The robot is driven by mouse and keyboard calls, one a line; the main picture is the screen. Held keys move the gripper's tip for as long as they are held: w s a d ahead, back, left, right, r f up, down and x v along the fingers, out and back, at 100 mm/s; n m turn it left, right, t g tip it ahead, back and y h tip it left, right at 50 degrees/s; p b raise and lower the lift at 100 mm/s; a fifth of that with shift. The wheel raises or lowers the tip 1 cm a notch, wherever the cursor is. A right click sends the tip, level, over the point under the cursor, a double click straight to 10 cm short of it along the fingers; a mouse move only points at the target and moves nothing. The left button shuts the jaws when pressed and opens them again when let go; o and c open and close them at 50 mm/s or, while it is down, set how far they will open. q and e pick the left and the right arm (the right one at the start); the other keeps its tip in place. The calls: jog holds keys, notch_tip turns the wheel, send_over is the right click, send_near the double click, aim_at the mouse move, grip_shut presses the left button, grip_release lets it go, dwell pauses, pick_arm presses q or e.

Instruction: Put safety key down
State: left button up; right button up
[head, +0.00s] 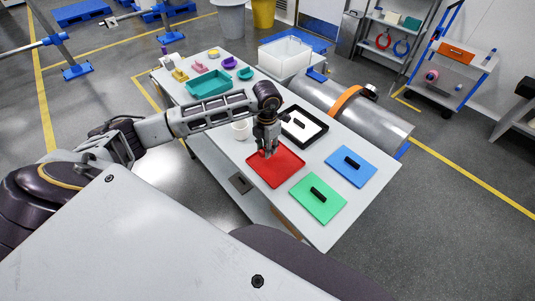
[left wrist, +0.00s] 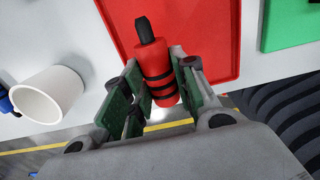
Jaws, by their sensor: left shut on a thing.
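The safety key appears to be the red cylinder with black bands and a black tip (left wrist: 151,62) in the left wrist view. My left gripper (left wrist: 152,95) is shut on it, with green-padded fingers on either side. In the head view the left gripper (head: 266,152) points down at the left part of the red mat (head: 279,168). The red mat (left wrist: 205,35) shows behind the key in the left wrist view. I cannot tell whether the key touches the mat. In the head view the fingers mostly hide the key. My right gripper is not in view.
A white cup (head: 240,130) stands left of the red mat. A green mat (head: 318,202), a blue mat (head: 350,172) and a black-framed white tray (head: 317,118) each carry a black object. A teal tray (head: 209,84) and a white bin (head: 284,57) stand farther back.

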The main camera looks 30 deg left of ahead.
pick_arm(q)
jog(key=shift+f, duration=0.35)
jog(key=shift+f+p, duration=0.35)
jog(key=shift+f, duration=1.5)
jog(key=shift+f, duration=0.15)
jog(key=o, duration=1)
jog(key=shift+o, duration=0.2)
notch_tip(320, 180, up, 12)
jog(key=shift+r+b, duration=0.15)
jog(key=shift+b, duration=1)
